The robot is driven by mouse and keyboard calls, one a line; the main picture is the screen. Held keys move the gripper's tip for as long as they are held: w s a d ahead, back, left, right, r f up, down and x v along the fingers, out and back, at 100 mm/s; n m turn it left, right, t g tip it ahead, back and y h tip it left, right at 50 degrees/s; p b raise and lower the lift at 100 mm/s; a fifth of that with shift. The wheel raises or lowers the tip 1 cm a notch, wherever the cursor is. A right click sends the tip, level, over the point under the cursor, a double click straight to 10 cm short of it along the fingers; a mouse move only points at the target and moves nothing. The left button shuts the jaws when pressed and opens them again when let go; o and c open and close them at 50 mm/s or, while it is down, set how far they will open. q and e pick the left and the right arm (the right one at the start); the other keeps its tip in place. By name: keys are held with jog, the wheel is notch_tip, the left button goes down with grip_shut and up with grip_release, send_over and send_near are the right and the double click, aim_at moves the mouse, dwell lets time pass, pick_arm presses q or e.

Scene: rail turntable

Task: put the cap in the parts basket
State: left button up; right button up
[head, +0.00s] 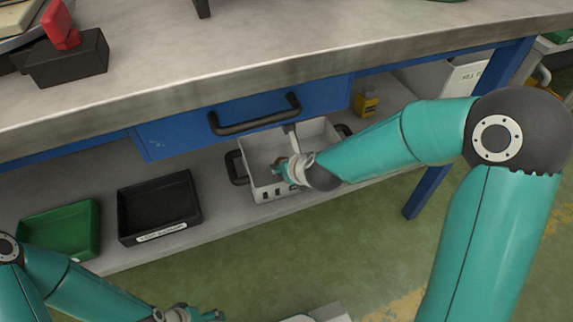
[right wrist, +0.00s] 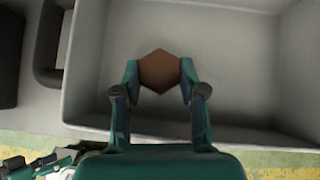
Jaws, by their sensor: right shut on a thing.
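A brown, six-sided cap (right wrist: 160,71) is held between the two fingertips of my right gripper (right wrist: 159,80). In the head view the right gripper (head: 281,168) is over the front part of a light grey basket (head: 262,150) with dark handles, on the shelf under the bench. In the right wrist view the basket's bare floor (right wrist: 225,55) shows behind the cap. The gap between cap and floor is hard to judge. My left gripper (head: 214,315) is low at the bottom edge of the head view, away from the basket; its jaw opening is unclear.
A black tray (head: 185,222) and a green tray (head: 92,224) stand left of the basket on the shelf. A blue drawer (head: 180,135) with a dark handle is just above the basket. A small yellow item (head: 366,103) sits to the right, behind my right arm.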

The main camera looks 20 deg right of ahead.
jog(key=shift+f+b, duration=0.45)
jog(key=shift+b, duration=0.05)
jog(key=o, duration=1.1)
jog(key=shift+r+p, duration=0.5)
jog(key=shift+p, duration=0.15)
jog(key=p+v, duration=0.3)
jog(key=v, duration=0.4)
jog(key=shift+s+r, duration=0.2)
jog(key=shift+r, duration=0.15)
jog(key=shift+s+d, duration=0.1)
